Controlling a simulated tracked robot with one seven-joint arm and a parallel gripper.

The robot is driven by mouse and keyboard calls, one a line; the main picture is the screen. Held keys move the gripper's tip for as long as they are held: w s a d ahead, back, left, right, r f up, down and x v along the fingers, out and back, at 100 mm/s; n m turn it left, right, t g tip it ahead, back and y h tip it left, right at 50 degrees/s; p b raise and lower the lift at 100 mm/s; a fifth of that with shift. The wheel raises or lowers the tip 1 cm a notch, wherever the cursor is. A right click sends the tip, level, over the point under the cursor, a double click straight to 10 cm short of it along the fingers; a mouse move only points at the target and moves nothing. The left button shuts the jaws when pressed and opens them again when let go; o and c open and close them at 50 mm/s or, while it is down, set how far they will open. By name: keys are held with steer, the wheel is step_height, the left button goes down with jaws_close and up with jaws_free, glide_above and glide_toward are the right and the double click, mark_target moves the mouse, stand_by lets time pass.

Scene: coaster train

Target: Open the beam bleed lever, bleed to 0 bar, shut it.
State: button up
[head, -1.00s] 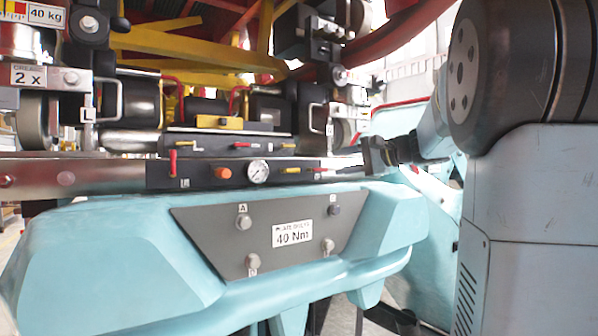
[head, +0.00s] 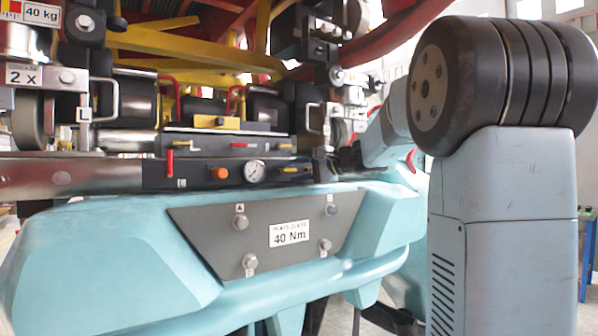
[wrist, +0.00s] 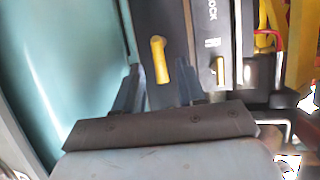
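The beam front panel (head: 200,176) carries a red lever (head: 170,162) at left, an orange button, a round gauge (head: 254,170) and a yellow lever (head: 290,170). The gauge needle is too small to read. No label visible tells me which lever is the bleed lever. My gripper (head: 316,165) is at the panel's right end, pointing left. In the wrist view its fingers (wrist: 158,85) are apart, with the yellow lever (wrist: 160,58) ahead between their tips and no visible grip on it. My gripper hides the panel's right end.
The upper panel (head: 200,147) just above has yellow and red levers; one yellow lever (wrist: 220,70) is close beside the right finger in the wrist view. A metal handle (head: 304,118) stands above my gripper. The teal body (head: 120,235) bulges out below.

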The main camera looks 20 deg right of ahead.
jaws_close()
stand_by(0.4)
stand_by(0.4)
steer(key=n+h, duration=0.1)
steer(key=r+n+h, duration=0.1)
steer(key=n, duration=0.1)
steer(key=shift+a+r, duration=0.1)
steer(key=shift+a, duration=0.15)
steer(key=n, duration=0.1)
steer(key=n+h, duration=0.1)
steer(key=a+r+n+h, duration=0.1)
steer(key=shift+s+r, duration=0.1)
steer(key=shift+s, duration=0.15)
steer(key=n+h, duration=0.1)
steer(key=a+n+h, duration=0.1)
steer(key=n, duration=0.1)
steer(key=shift+s+a+r, duration=0.15)
steer(key=shift+s+r, duration=0.05)
steer(key=shift+r, duration=0.15)
steer(key=shift+s+a+n+t+h, duration=0.15)
steer(key=shift+a+n+t+h, duration=0.25)
steer(key=shift+n+h, duration=0.35)
steer(key=shift+s+a+n+t+h, duration=0.1)
steer(key=shift+a+n+t+h, duration=0.25)
steer(key=shift+n+h, duration=0.35)
